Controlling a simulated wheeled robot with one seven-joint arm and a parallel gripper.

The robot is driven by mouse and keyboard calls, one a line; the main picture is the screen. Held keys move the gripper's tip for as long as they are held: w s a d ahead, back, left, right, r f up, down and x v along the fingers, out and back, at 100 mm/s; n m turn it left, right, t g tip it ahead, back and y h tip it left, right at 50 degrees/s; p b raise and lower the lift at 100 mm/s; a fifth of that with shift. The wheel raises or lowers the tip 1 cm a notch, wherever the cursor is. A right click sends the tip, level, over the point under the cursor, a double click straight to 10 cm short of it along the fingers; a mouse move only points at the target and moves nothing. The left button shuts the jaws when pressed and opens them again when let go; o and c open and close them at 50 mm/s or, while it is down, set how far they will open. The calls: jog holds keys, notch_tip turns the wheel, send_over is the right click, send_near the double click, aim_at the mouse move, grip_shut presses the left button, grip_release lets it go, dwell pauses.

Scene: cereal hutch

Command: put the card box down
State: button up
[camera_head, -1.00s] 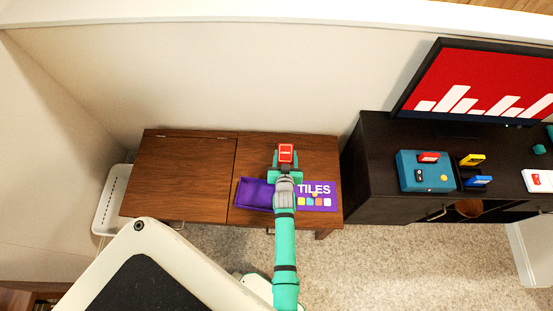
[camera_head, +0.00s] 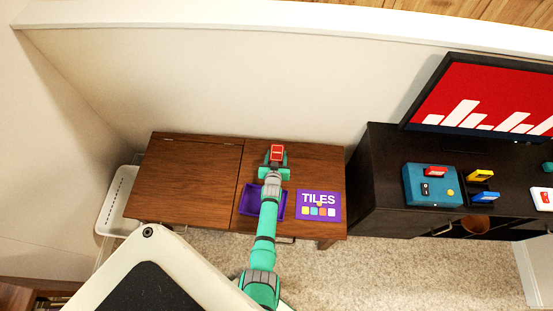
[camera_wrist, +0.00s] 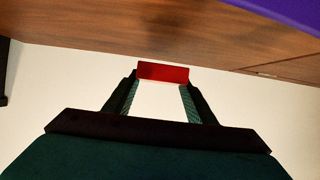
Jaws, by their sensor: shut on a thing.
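The card box is a small red box (camera_head: 277,153) with a pale label, held at the tip of my gripper (camera_head: 273,168) over the back part of the brown wooden cabinet top (camera_head: 190,180). In the wrist view, the red box (camera_wrist: 163,72) sits between the two fingertips of my gripper (camera_wrist: 162,82), which is shut on it. Behind it in that view are the wood surface and the pale wall. I cannot tell whether the box touches the wood.
An open purple tray (camera_head: 248,200) and a purple TILES lid (camera_head: 318,205) lie at the cabinet's front right, the tray partly under my arm. The left cabinet top is clear. A dark desk (camera_head: 384,150) with a screen (camera_head: 480,100) and a teal console (camera_head: 432,185) stands at right.

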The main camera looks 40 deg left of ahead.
aim_at(276, 159)
jog(key=shift+f, duration=1.55)
jog(key=o, duration=1.1)
jog(key=shift+f, duration=0.15)
jog(key=shift+c, duration=0.2)
